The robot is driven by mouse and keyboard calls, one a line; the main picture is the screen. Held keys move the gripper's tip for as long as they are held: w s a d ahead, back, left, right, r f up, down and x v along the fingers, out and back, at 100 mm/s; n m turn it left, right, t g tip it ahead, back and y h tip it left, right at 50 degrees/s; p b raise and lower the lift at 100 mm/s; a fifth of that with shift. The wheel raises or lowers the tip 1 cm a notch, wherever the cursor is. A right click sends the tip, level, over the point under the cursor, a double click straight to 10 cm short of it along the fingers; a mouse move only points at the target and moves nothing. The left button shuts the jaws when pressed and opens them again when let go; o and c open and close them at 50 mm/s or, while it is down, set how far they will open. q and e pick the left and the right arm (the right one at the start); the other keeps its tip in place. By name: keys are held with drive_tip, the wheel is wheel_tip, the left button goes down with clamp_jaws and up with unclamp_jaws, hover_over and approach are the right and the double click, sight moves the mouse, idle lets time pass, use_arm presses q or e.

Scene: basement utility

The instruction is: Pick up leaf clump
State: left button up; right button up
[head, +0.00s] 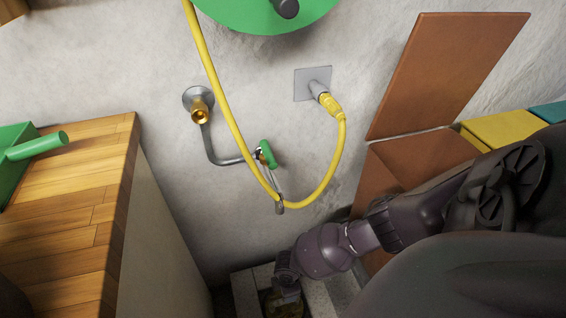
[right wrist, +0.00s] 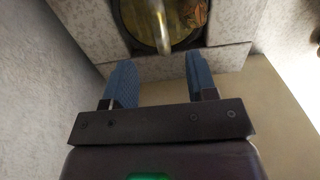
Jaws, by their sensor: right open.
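The leaf clump (right wrist: 193,10) is a brown-orange patch at the top of the right wrist view, partly cut off by the frame edge. It lies in a dark round opening (right wrist: 133,32) set in pale speckled slabs. My right gripper (right wrist: 158,62) is open with two blue fingers, and nothing shows held between them. The fingers point toward the opening and are apart from the clump. In the head view the right gripper (head: 286,285) is low at the bottom centre, over the pale slabs, and hides part of the opening. My left gripper is not in view.
A metallic post (right wrist: 161,25) stands in or before the opening. A wooden counter (head: 75,195) with a green handled object (head: 25,155) is on the left. Brown panels (head: 440,75) lean on the right. A yellow hose (head: 235,125) hangs on the wall.

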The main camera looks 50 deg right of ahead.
drive_tip(key=b, duration=0.3)
hover_over(284, 304)
drive_tip(key=d, duration=0.1)
drive_tip(key=f, duration=0.5)
drive_tip(key=shift+s+d, duration=0.2)
drive_tip(key=shift+s, duration=0.15)
drive_tip(key=shift+w+f, duration=0.25)
drive_tip(key=shift+f, duration=0.1)
drive_tip(key=f, duration=0.1)
drive_tip(key=f+b, duration=0.2)
drive_tip(key=f, duration=0.1)
drive_tip(key=shift+w+a, duration=0.1)
drive_tip(key=shift+a, duration=0.15)
drive_tip(key=shift+w+f+b, duration=0.15)
drive_tip(key=shift+f+b, duration=0.25)
drive_tip(key=shift+b, duration=0.2)
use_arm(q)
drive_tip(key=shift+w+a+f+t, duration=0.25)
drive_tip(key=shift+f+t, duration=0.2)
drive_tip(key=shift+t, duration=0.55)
use_arm(e)
drive_tip(key=shift+w, duration=0.15)
drive_tip(key=shift+c, duration=0.3)
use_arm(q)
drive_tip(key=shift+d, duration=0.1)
use_arm(e)
clamp_jaws()
